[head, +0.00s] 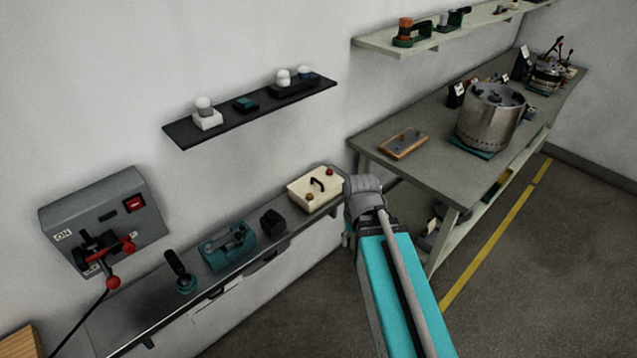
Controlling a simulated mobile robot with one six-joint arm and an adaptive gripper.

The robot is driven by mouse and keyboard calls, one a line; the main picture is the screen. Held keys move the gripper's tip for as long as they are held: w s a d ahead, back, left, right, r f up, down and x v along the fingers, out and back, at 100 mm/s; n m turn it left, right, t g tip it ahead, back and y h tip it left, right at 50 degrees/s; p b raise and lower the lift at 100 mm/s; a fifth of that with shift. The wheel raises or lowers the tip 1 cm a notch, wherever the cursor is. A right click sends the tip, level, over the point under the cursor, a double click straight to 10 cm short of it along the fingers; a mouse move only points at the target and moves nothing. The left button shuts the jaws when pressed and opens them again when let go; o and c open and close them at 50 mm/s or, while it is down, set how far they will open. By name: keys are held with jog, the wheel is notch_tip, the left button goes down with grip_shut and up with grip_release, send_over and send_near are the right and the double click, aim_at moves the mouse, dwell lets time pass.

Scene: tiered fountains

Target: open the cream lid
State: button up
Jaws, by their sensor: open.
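A cream box-like piece with a cream lid (313,189) sits at the right end of the low dark wall shelf in the head view. Its lid looks shut and flat.
The low shelf (140,308) also holds a small black block (272,222), a teal device (228,246) and a black-handled lever (180,272). A grey switch box (108,222) hangs at left. A workbench (440,130) with a metal pot (490,117) stands right. A dark shelf (250,112) is above.

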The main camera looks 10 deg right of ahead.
aim_at(319, 182)
jog(key=w+a+r+n+t, duration=0.1)
jog(key=w+n, duration=0.1)
jog(key=w, duration=0.7)
jog(key=w+a+r+n+t+p, duration=0.1)
jog(key=w+n+t, duration=0.1)
jog(key=w, duration=0.8)
jog(key=w+a+r+n+t+y+p, duration=0.1)
jog(key=w+n, duration=0.2)
jog(key=w, duration=0.6)
jog(key=shift+w+a+r+n+t, duration=0.3)
jog(key=shift+a+r+t, duration=0.05)
jog(key=shift+r+t, duration=0.05)
jog(key=shift+f, duration=0.1)
jog(key=b+x, duration=1.2)
jog(key=x, duration=0.1)
jog(key=shift+w+f, duration=0.1)
jog(key=shift+f, duration=0.2)
jog(key=shift+b, duration=0.3)
grip_shut()
